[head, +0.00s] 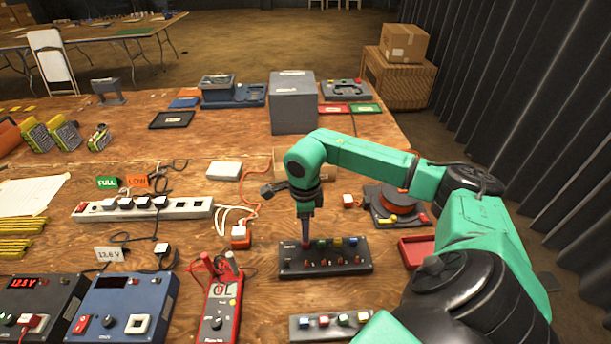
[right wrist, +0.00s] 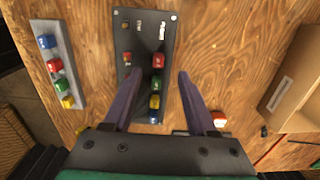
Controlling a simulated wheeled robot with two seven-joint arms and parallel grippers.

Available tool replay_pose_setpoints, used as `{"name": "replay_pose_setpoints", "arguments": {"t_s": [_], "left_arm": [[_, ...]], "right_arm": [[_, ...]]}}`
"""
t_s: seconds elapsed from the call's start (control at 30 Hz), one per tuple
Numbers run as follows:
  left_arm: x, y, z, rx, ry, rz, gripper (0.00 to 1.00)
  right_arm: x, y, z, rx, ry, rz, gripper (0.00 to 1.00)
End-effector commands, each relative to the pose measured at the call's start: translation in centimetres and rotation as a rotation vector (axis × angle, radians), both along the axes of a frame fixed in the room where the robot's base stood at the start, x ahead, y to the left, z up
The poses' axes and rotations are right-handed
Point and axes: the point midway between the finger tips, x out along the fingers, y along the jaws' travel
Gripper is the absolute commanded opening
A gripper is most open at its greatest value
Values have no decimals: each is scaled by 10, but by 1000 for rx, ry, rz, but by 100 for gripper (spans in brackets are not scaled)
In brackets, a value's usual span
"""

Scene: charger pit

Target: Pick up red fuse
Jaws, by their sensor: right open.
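The black fuse panel (head: 325,266) lies on the wooden table, with a row of coloured fuses along its back. My right gripper (head: 306,242) points down over the panel's left end and hides part of it. In the right wrist view, the red fuse (right wrist: 158,60) stands in the panel (right wrist: 143,40). My right gripper (right wrist: 160,73) is open there, with its two fingers on either side of the red fuse's line and apart from it. Green, yellow and blue fuses follow in the same row. My left gripper is not in view.
A grey strip (head: 309,331) with several coloured fuses lies in front of the panel. A red multimeter (head: 222,307) is at its left. A red tray (head: 416,251) and a cable reel (head: 395,207) are at its right. A grey box (head: 292,105) stands behind.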

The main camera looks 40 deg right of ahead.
Motion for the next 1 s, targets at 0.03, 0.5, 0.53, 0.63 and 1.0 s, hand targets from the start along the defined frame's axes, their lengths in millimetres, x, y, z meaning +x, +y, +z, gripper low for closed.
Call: {"name": "replay_pose_setpoints", "arguments": {"t_s": [0.03, 0.5, 0.53, 0.63, 1.0], "left_arm": [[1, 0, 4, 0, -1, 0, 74], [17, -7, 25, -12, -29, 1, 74], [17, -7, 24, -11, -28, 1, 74], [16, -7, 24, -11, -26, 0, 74], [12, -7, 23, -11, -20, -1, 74]], "right_arm": [[-1, 0, -5, 2, 4, -1, 57], [-6, 2, -65, -1, -1, 0, 57], [-6, 2, -65, -1, -1, 0, 57], [-6, 2, -65, -1, -1, 0, 50], [-6, 2, -64, -1, -1, 0, 0]]}}
